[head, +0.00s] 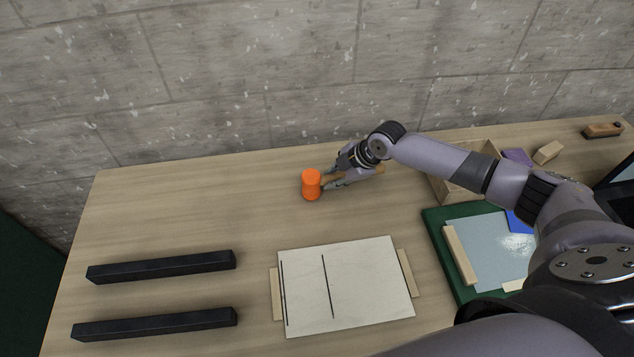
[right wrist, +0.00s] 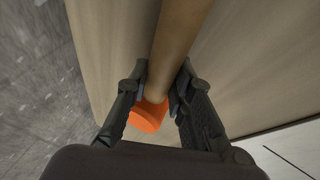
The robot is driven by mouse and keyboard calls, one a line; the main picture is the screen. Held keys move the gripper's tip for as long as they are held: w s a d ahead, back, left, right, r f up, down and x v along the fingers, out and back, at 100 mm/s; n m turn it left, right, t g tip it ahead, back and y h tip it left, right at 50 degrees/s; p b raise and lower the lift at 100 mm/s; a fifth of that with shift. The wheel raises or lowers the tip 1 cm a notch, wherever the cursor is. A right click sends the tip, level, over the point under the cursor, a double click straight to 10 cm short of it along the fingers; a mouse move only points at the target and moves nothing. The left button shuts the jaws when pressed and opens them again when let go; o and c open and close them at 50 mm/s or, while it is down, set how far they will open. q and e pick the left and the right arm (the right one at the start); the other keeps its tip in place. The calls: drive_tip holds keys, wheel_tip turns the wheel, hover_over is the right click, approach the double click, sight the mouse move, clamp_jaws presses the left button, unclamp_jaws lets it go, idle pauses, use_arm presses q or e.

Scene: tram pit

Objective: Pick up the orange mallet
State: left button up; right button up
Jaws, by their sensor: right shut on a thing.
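The orange mallet has a bright orange cylindrical head (head: 311,185) and a brown wooden handle (head: 372,170). It is at the back middle of the wooden table, its handle pointing right. My right gripper (head: 336,178) is shut on the handle close to the head. In the right wrist view the two fingers of my right gripper (right wrist: 160,88) press the handle (right wrist: 180,35) from both sides, with the orange head (right wrist: 148,115) just behind them. I cannot tell whether the mallet touches the table or is slightly above it. My left gripper is not in view.
Two black bars (head: 160,266) lie at the front left of the table (head: 200,210). A white sheet (head: 350,285) with wooden strips lies front middle. A green mat (head: 437,240), a wooden tray (head: 445,188) and a brush (head: 603,130) are right. A concrete wall (head: 300,70) stands behind.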

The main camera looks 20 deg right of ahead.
sight(334, 176)
clamp_jaws()
drive_tip(key=shift+r, duration=0.1)
drive_tip(key=shift+w+r, duration=0.1)
drive_tip(key=shift+r, duration=0.35)
wheel_tip(334, 176, up, 19)
drive_tip(key=b, duration=0.3)
